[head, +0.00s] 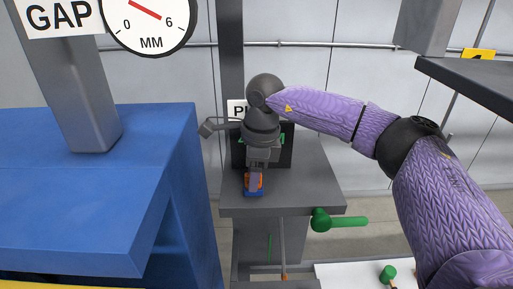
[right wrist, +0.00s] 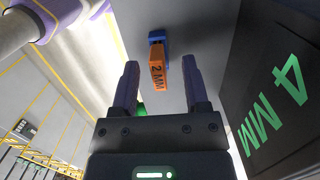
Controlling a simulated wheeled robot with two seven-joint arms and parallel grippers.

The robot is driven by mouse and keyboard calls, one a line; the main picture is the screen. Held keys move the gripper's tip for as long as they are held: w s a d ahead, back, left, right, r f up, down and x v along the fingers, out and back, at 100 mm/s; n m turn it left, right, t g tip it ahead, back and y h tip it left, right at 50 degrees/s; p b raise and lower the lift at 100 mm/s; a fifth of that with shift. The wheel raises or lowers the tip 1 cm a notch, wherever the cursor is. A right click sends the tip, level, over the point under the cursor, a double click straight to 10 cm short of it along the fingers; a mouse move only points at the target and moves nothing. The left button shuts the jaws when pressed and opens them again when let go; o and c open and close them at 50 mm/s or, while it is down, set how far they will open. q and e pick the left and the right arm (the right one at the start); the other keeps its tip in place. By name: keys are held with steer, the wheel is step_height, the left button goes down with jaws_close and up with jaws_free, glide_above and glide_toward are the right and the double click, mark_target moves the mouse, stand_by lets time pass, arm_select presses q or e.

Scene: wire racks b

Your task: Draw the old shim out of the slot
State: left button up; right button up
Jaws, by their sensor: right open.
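The old shim, an orange block marked "2 MM" (right wrist: 158,72), stands in a small blue slot piece (right wrist: 157,36) in the right wrist view. In the head view a little of the orange shim (head: 255,181) and the blue piece (head: 253,194) show at the front of the grey stand. My right gripper (head: 256,180) points down over them from the arm on the right. It is open; in the right wrist view its fingers (right wrist: 160,68) lie on either side of the shim, with gaps showing. I cannot tell how deep they reach. My left gripper is out of view.
The grey stand (head: 300,192) has a green-handled lever (head: 345,221) at its front. A blue bench (head: 80,210) is at left, below a round gap dial (head: 150,22). A dark panel marked "4 MM" (right wrist: 268,140) shows beside the gripper in the wrist view.

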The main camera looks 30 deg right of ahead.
steer(key=shift+s+a+f, duration=0.1)
steer(key=shift+f, duration=0.2)
jaws_close()
stand_by(0.5)
